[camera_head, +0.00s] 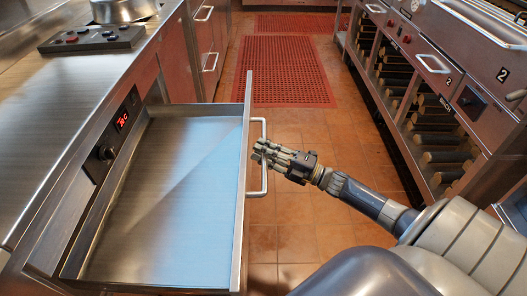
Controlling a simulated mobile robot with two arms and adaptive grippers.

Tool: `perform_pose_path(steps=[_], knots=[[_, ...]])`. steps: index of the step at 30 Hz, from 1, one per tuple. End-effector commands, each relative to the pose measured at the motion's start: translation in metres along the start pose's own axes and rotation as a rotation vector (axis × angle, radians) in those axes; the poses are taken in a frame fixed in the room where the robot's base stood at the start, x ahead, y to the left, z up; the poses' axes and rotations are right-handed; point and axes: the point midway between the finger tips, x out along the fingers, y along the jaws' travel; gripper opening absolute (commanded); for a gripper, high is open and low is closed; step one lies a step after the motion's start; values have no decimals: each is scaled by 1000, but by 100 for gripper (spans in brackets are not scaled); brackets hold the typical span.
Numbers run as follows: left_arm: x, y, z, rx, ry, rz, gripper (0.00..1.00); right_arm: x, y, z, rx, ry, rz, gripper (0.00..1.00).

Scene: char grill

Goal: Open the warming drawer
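The warming drawer (165,200) is pulled well out of the steel counter on the left. Its wide metal tray is empty, and its front panel (243,205) stands out over the floor. A pale bar handle (265,182) is on the outer side of that panel. My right gripper (259,152) is at the middle of the handle, with its fingers crossing the bar and their tips near the panel. Whether they are closed around the bar cannot be told. The drawer's control panel (112,135) has a red display and a knob. My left gripper is not in view.
Red perforated mats (285,70) lie on the tiled floor (300,225) beyond the drawer. On the right stands a grill unit with handles (433,63) and shelves of logs (435,130). A black control box (93,38) and a steel pot (124,10) are on the counter.

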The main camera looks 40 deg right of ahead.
Motion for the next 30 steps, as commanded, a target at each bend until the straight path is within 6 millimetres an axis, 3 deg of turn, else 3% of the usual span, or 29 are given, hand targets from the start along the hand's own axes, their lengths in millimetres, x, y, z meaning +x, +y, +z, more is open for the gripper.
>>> perform_pose_path(steps=[5,18,24,30], knots=[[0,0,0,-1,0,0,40,-18,-1,0,1,-2,-4,23],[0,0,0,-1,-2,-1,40,-104,-1,0,0,0,-2,23],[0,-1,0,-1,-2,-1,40,-119,0,0,0,0,-1,23],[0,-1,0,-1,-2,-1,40,-120,0,0,0,0,-1,23]])
